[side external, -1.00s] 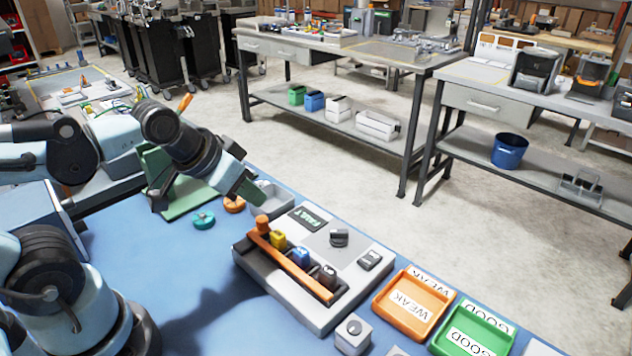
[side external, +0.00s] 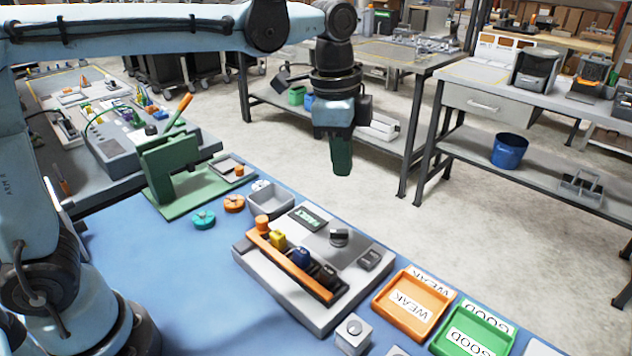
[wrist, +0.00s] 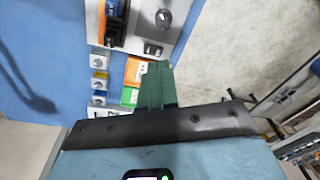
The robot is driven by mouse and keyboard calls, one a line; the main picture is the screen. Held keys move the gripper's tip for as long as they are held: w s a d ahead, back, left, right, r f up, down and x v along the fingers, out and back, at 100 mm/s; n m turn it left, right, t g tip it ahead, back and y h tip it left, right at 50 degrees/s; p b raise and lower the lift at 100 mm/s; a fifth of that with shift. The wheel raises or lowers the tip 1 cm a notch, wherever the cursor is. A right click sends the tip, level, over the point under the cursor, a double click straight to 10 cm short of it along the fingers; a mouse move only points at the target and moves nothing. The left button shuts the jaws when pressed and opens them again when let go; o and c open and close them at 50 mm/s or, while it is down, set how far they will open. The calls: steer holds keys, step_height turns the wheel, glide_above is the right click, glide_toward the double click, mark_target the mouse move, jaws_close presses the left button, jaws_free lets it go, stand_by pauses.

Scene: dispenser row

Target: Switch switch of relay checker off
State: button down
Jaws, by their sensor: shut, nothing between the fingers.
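The relay checker (side external: 282,303) is a grey box on the blue bench, with an orange bar along several coloured relays. Its top carries a small display (side external: 307,218), a dark round knob (side external: 339,237) and a small dark switch (side external: 370,260). In the wrist view the switch (wrist: 153,49) shows below the knob (wrist: 163,17); which way it is set is too small to tell. My gripper (side external: 341,172) is shut and empty, pointing down, raised above and behind the checker, apart from it. Its green fingers also show in the wrist view (wrist: 156,75).
An orange WEAK tray (side external: 377,303) and a green GOOD tray (side external: 441,344) lie right of the checker. A small grey button box (side external: 353,334) stands in front. A green lever fixture (side external: 165,165) and a grey bin (side external: 271,203) stand to the left. Space around my gripper is clear.

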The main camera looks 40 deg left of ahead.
mark_target(368, 261)
steer(key=w+d+f+m+g, duration=0.1)
steer(key=w+d+m+g, duration=0.1)
steer(key=d+m, duration=0.3)
steer(key=shift+w+d+f+m+g+y, duration=0.3)
steer(key=shift+w+d, duration=0.1)
steer(key=shift+d, duration=0.4)
steer(key=f, duration=0.4)
steer(key=s+f, duration=0.1)
steer(key=f, duration=0.4)
steer(key=s+f, duration=0.1)
steer(key=f, duration=0.4)
steer(key=shift+f, duration=0.15)
steer(key=shift+w, duration=0.1)
